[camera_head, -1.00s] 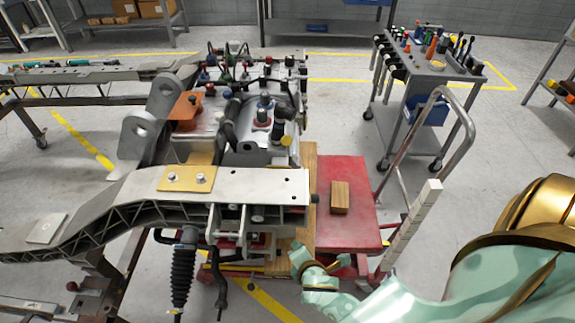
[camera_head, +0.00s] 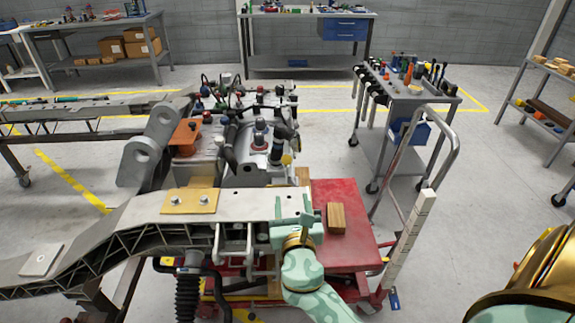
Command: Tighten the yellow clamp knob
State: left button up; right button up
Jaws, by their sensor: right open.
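A small yellow knob (camera_head: 287,159) shows at the right side of the grey engine unit (camera_head: 255,150), behind the silver chassis rail (camera_head: 240,206). I cannot tell how tight it is. My right gripper (camera_head: 293,211) is open, its two fingers pointing away from me at the right end of the rail. It is nearer to me than the knob and apart from it, with nothing seen between the fingers. Its wrist hides part of the rail end and the red cart.
A red cart (camera_head: 352,262) with a wooden block (camera_head: 336,217) stands right of the rail end. A tool trolley (camera_head: 412,95) stands behind it. An upright white bar (camera_head: 412,235) and a bent metal handle (camera_head: 452,150) stand at the right.

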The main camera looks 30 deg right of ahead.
aim_at(287, 162)
jog(key=b+x, duration=0.2)
jog(key=x, duration=1.4)
jog(key=shift+f+b, duration=0.1)
jog(key=shift+b, duration=0.3)
jog(key=c, duration=1)
